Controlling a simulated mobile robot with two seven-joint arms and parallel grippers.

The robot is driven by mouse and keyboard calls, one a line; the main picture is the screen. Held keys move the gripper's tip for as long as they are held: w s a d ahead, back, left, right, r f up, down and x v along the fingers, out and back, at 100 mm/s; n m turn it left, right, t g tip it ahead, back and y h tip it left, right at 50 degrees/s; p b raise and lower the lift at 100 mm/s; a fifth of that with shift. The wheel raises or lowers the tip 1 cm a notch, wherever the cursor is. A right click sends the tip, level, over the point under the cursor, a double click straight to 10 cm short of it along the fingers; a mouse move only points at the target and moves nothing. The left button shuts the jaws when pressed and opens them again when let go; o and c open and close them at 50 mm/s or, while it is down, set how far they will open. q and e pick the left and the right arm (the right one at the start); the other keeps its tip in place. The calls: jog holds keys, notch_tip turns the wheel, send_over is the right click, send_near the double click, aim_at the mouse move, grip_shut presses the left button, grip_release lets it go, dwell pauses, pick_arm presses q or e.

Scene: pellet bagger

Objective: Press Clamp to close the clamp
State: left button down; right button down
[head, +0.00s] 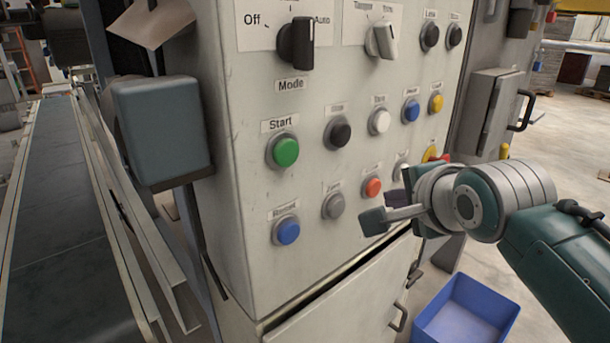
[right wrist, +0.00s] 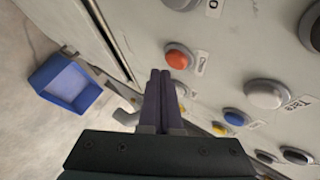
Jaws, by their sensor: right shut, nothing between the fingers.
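The white control panel (head: 240,200) carries several round push buttons with small labels. The lower row has a blue button (head: 287,231), a grey button (head: 333,205), a red-orange button (head: 372,187) and a grey one (head: 400,170) partly behind my gripper. These lower labels are too blurred for me to tell which reads Clamp. My right gripper (head: 397,197) is shut and empty, just right of the red-orange button. In the right wrist view its dark fingertips (right wrist: 160,74) sit beside that button (right wrist: 178,58); contact cannot be told. My left gripper is out of view.
Above are the green Start button (head: 283,151), a black Mode knob (head: 296,43) and another knob (head: 381,39). A grey-blue box (head: 160,128) juts out at left by a conveyor (head: 60,220). A cabinet door handle (head: 399,317) and blue bin (head: 467,312) are below.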

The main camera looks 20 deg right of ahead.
jog(key=shift+w, duration=0.15)
dwell(0.4)
jog(key=shift+w+a, duration=0.15)
jog(key=shift+w, duration=0.15)
jog(key=shift+w+a, duration=0.15)
jog(key=shift+w, duration=0.15)
dwell(0.6)
jog(key=shift+s+d+p, duration=0.3)
jog(key=shift+s+p, duration=0.3)
jog(key=shift+s, duration=0.1)
jog(key=shift+s, duration=0.1)
